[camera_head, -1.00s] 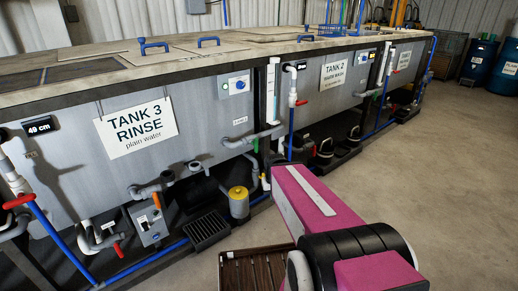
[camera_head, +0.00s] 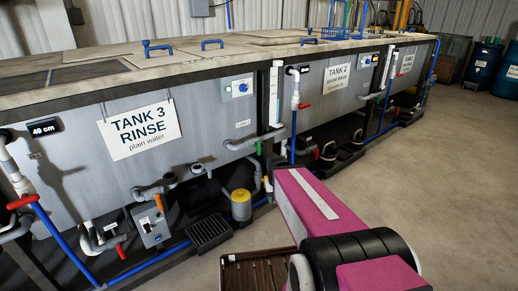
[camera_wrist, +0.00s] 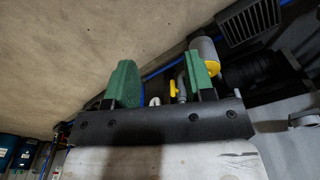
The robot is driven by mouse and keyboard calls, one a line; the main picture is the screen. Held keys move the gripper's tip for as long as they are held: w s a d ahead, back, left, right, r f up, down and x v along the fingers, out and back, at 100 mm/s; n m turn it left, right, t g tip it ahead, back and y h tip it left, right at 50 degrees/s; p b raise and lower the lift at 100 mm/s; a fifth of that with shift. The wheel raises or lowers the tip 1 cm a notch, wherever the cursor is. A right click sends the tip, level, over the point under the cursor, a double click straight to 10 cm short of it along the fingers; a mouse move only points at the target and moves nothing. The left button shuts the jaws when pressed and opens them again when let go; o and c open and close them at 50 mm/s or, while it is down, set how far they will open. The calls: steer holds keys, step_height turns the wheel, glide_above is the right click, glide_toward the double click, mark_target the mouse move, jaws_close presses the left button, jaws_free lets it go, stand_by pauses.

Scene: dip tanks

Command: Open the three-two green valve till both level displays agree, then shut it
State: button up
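A small green valve handle (camera_head: 259,148) stands upright on the pipework between Tank 3 (camera_head: 75,165) and Tank 2 (camera_head: 325,95). Tank 3's level display (camera_head: 44,127) seems to read 40 cm. Tank 2's level display (camera_head: 304,70) is too small to read. My gripper (camera_wrist: 162,80) is open and empty, with green pads on both fingers. In the wrist view a yellow valve handle (camera_wrist: 173,88) shows between the fingers, beyond them. The green handle cannot be made out there. In the head view my pink arm hides the gripper.
A grey and yellow canister (camera_head: 241,205) and a black grate (camera_head: 209,230) are low in front of Tank 3. A brown slatted crate (camera_head: 255,270) is beside my arm. Red-handled pipes (camera_head: 22,201) are at the left. The concrete floor at right (camera_head: 440,180) is clear.

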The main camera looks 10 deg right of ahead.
steer(key=w+d+f+m+t+h, duration=0.15)
steer(key=w+d+t, duration=0.25)
steer(key=w, duration=0.6)
steer(key=n+t+y, duration=0.8)
steer(key=t+y, duration=0.3)
glide_toward(260, 145)
steer(key=x, duration=1.3)
steer(key=shift+d+f, duration=0.1)
steer(key=shift+f, duration=0.05)
steer(key=shift+c, duration=0.3)
jaws_close()
